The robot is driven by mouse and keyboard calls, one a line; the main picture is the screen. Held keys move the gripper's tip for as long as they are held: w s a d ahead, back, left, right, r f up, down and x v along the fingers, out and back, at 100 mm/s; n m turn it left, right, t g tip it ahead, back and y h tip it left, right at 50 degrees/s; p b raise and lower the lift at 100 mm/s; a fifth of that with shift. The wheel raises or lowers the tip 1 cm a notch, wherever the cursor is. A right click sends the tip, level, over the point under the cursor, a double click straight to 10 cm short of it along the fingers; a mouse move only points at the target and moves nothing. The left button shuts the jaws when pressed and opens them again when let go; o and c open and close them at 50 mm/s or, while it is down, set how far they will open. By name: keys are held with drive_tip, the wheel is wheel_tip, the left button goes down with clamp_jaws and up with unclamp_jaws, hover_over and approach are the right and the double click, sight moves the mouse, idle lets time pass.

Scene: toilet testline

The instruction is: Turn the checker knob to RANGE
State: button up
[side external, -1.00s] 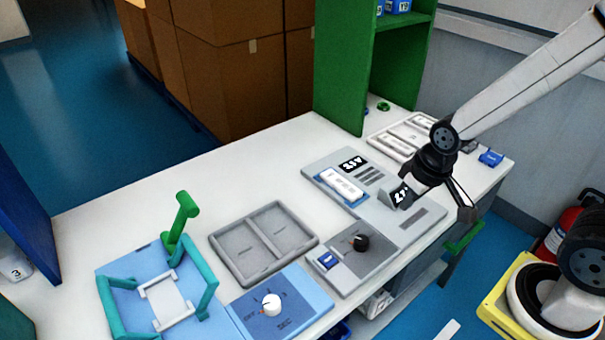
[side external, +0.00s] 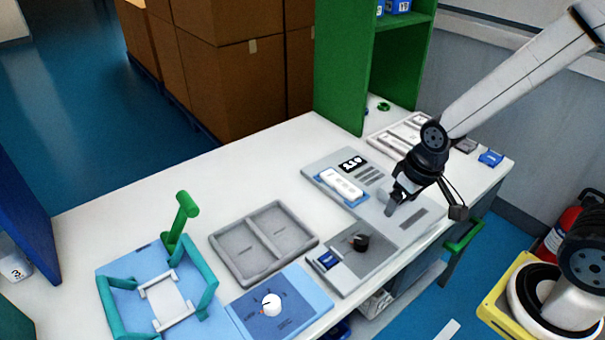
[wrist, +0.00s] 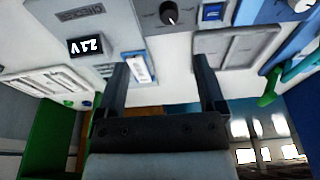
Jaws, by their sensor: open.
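The checker is a grey panel (side external: 402,233) on the white bench. Its black round knob (side external: 361,242) sits on the near section, beside a blue switch (side external: 329,260). The knob also shows at the top edge of the wrist view (wrist: 169,13), with a pale pointer mark; the label it points at is not readable. My gripper (side external: 424,208) is open and empty over the right part of the checker, to the right of the knob and apart from it. In the wrist view my gripper (wrist: 162,66) has both fingers spread, with the knob beyond the fingertips.
A white-and-blue device (side external: 341,185) lies on the checker near a black display (side external: 351,163). A grey two-part tray (side external: 264,243) is to the left. A blue panel with a white knob (side external: 271,304) is at the front. A green shelf (side external: 340,70) stands behind.

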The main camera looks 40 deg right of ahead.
sight(362, 240)
drive_tip(key=w+f, duration=0.2)
drive_tip(key=f, duration=0.1)
drive_tip(key=w+a+f+m+g, duration=0.1)
drive_tip(key=w+f, duration=0.1)
drive_tip(key=f, duration=0.1)
drive_tip(key=w+f+g, duration=0.1)
drive_tip(key=w+f, duration=0.2)
drive_tip(key=shift+a+f+m, duration=0.2)
drive_tip(key=shift+f+m, duration=0.05)
drive_tip(key=shift+m, duration=0.15)
drive_tip(key=shift+f, duration=0.1)
drive_tip(key=shift+f, duration=3.8)
drive_tip(key=shift+c, duration=0.2)
clamp_jaws()
